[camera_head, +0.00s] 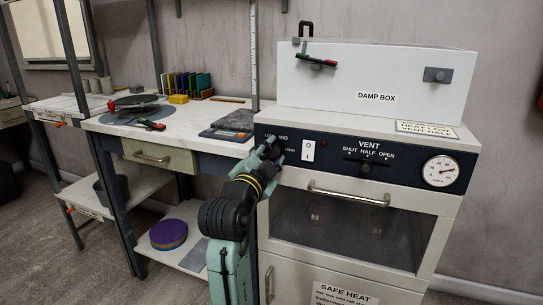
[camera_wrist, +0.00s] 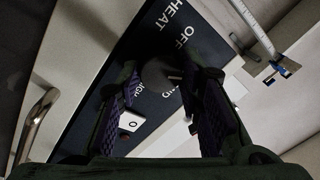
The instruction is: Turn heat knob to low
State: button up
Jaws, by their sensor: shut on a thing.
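The heat knob (camera_wrist: 156,74) is a dark round knob on the navy control panel (camera_head: 408,166). In the wrist view it sits between the two fingers of my gripper (camera_wrist: 163,92), which is shut on it. The words HEAT and OFF show beside the knob, turned sideways. A small light mark shows at the knob's right edge, but I cannot tell for sure which setting it points to. In the head view my gripper (camera_head: 271,149) reaches the panel's left end and hides the knob; LOW and MID labels show just above it.
A white 0/1 switch (camera_head: 308,151) sits just right of my gripper. Further right are the vent slider (camera_head: 367,168) and a round gauge (camera_head: 440,171). The oven door handle (camera_head: 348,193) sticks out below the panel. A dark slab (camera_head: 230,124) lies on the bench at left.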

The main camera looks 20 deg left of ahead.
jog(key=o, duration=1.2)
jog(key=shift+s, duration=0.15)
jog(key=s, duration=1.1)
jog(key=shift+s+f, duration=0.35)
jog(key=shift+f, duration=0.05)
